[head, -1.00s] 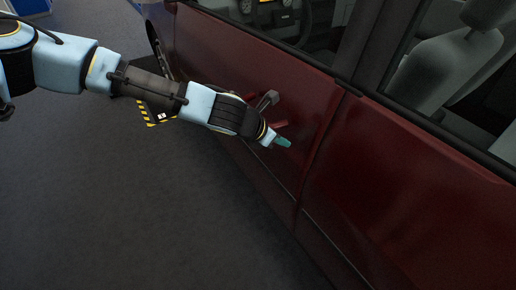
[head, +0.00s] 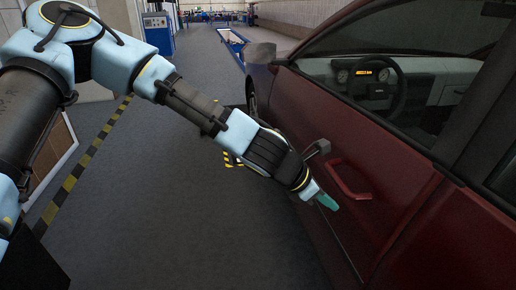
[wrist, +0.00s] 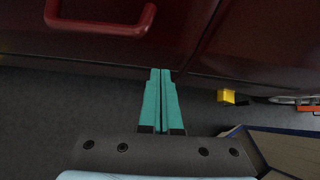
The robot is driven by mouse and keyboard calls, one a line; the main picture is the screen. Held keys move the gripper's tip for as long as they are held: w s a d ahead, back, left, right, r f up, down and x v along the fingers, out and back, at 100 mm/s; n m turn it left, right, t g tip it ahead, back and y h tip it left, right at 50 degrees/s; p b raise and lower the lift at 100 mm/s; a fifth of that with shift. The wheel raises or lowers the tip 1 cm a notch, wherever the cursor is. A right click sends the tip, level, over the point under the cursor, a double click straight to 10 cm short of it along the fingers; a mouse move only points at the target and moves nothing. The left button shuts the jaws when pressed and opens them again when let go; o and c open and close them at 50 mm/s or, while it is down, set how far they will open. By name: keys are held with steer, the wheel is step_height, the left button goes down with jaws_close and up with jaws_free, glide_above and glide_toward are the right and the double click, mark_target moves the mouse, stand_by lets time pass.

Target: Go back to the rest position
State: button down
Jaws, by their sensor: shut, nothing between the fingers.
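My gripper (head: 328,201) has teal fingers, pressed together with nothing between them. In the head view it is in front of the dark red car door, just below and left of the red door handle (head: 348,182). My arm reaches down to it from the upper left. In the wrist view the closed fingers (wrist: 161,74) point toward the lower edge of the car (wrist: 250,40). The handle also shows there, up and left of the fingertips and apart from them.
The car fills the right side, with its wheel and mirror (head: 260,52) further ahead. Yellow-and-black tape (head: 85,158) runs along the floor at left. A blue cabinet (head: 158,34) stands at the back. The wrist view shows a small yellow block (wrist: 227,96).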

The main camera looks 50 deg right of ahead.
steer(key=w+a+m+t+y, duration=0.15)
steer(key=w+a+m, duration=0.25)
steer(key=w+a, duration=0.9)
steer(key=w+a+m+t+y, duration=0.1)
steer(key=w+a+m+t, duration=0.4)
steer(key=w, duration=1.1)
steer(key=w+a+r+m+y, duration=0.1)
steer(key=w+a+r, duration=0.25)
steer(key=a, duration=0.75)
steer(key=w+a+r+m+y, duration=0.15)
steer(key=w+a, duration=0.25)
steer(key=a, duration=0.7)
steer(key=s+a+r+y, duration=0.1)
steer(key=a+r, duration=0.1)
steer(key=a, duration=0.4)
steer(key=s+a+r+y, duration=0.1)
steer(key=a+r, duration=0.1)
steer(key=a, duration=0.5)
steer(key=shift+s+a+r+m+p, duration=0.15)
steer(key=shift+a+r+m+p, duration=0.1)
steer(key=shift+m+p, duration=0.2)
